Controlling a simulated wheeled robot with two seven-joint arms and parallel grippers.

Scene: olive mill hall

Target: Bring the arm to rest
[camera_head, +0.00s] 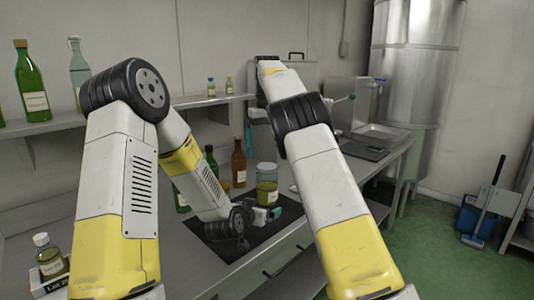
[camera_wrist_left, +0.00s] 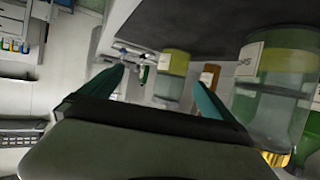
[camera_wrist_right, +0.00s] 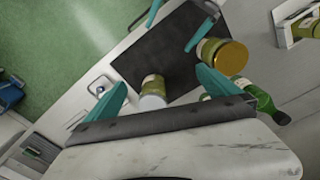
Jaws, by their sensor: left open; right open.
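My left gripper's fingers also show at the top there.
The dark mat (camera_head: 225,250) lies on the steel counter. Green bottles (camera_head: 211,160) and a brown bottle (camera_head: 238,163) stand behind the jar. A wall shelf (camera_head: 60,123) holds more bottles. A steel tank (camera_head: 415,70) stands right; the green floor (camera_head: 455,265) is partly open.

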